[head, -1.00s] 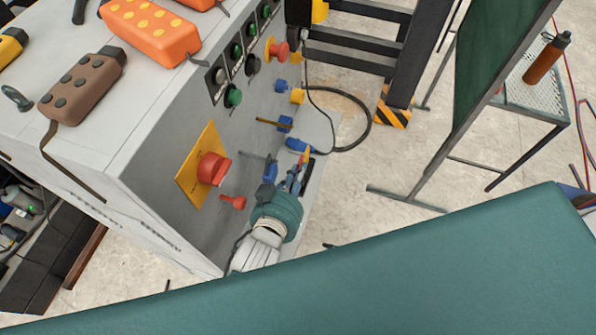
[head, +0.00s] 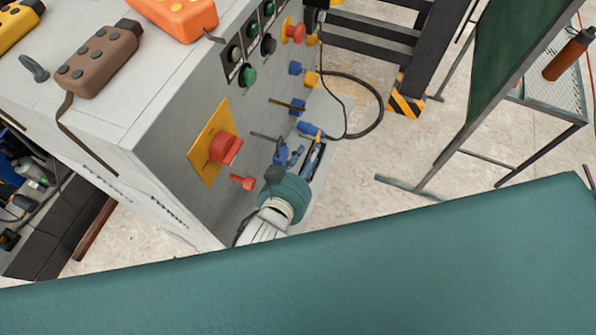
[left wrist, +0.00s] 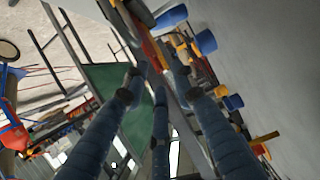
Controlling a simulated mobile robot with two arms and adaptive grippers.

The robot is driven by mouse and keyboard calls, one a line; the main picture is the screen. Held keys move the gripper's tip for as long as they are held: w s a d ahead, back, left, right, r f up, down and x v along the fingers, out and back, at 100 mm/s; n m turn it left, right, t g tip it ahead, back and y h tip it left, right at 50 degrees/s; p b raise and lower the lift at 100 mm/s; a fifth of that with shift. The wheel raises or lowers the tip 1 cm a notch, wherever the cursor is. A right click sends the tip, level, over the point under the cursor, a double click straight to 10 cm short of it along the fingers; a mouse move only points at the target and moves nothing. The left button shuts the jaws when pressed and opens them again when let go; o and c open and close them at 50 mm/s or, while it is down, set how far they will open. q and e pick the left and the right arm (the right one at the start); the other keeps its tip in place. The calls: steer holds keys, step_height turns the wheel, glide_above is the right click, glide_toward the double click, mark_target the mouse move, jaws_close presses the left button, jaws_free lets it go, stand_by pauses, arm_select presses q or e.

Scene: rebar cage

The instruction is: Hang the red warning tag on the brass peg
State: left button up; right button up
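The brass peg (head: 287,104) sticks out of the grey cabinet's side panel, in the upper middle of the head view. In the left wrist view, it appears as a tan rod (left wrist: 265,137) at the lower right. My left gripper (head: 298,158) is beside this panel, below the brass peg and apart from it. Its blue fingers look spread with gaps between the tips (left wrist: 158,76). A red-orange strip (left wrist: 150,48) shows just beyond the tips. I cannot tell whether it is the red warning tag. I cannot clearly make out the tag elsewhere. My right gripper is not in view.
The panel also carries a large red button (head: 225,148), a small red peg (head: 242,181), a dark grey rod (head: 265,136) and blue and yellow connectors. A black cable loops on the floor beyond. A green board (head: 500,60) stands at the right.

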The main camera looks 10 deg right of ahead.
arm_select(q)
steer(key=b+v, duration=0.1)
steer(key=v, duration=1.1)
steer(key=shift+f, duration=0.2)
